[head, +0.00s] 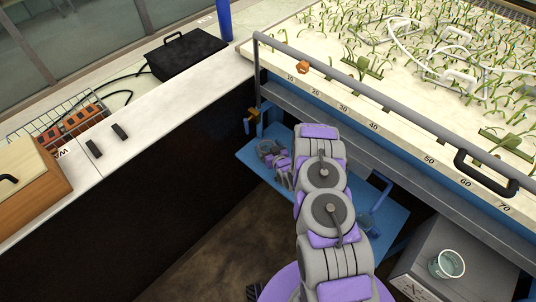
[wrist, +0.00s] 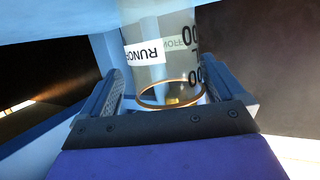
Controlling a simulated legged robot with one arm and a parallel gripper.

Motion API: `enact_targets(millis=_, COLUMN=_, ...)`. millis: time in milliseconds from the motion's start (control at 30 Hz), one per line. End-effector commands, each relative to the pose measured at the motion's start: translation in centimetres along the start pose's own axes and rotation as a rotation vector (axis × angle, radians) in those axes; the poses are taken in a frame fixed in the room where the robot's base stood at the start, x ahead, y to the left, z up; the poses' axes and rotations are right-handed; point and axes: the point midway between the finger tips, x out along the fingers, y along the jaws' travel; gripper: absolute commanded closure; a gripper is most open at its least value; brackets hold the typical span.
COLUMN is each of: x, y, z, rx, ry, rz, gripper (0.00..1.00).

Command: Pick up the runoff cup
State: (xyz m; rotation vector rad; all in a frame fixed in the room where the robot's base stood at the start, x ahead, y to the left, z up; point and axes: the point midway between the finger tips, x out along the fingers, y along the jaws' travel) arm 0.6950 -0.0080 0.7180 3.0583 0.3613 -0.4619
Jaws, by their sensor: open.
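The runoff cup (wrist: 148,75) is a clear cylinder with a white label reading "RUNO…" and dark scale marks, seen in the wrist view. A gold-brown ring shows at its end nearest the palm. My gripper (wrist: 163,68) is open, with one finger on the left of the cup and one on the right. The cup stands between the fingers; I cannot tell whether either touches it.
A planted flume bed (head: 420,130) with a grey rail (head: 370,92) runs above the shelf. A clear beaker (head: 446,264) stands on a grey box (head: 468,240) at lower right. A white counter (head: 150,125) with a dark front lies left. Brown floor is open below.

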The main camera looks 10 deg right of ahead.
Motion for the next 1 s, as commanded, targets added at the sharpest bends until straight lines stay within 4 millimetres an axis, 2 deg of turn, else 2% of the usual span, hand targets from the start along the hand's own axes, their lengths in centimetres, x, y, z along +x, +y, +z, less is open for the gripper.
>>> enact_targets(millis=100, x=1.4, y=-0.2, z=0.0, rx=-0.005, ry=0.003, rz=-0.001, gripper=0.04)
enact_targets(millis=200, x=2.0, y=-0.5, z=0.1, rx=-0.005, ry=-0.002, rz=-0.002, gripper=0.04)
enact_targets(millis=467, x=2.0, y=-0.1, z=0.0, rx=-0.001, ry=-0.002, rz=-0.001, gripper=0.04)
enact_targets(millis=1000, x=2.0, y=-0.3, z=0.0, rx=-0.003, ry=-0.001, rz=-0.001, gripper=0.56)
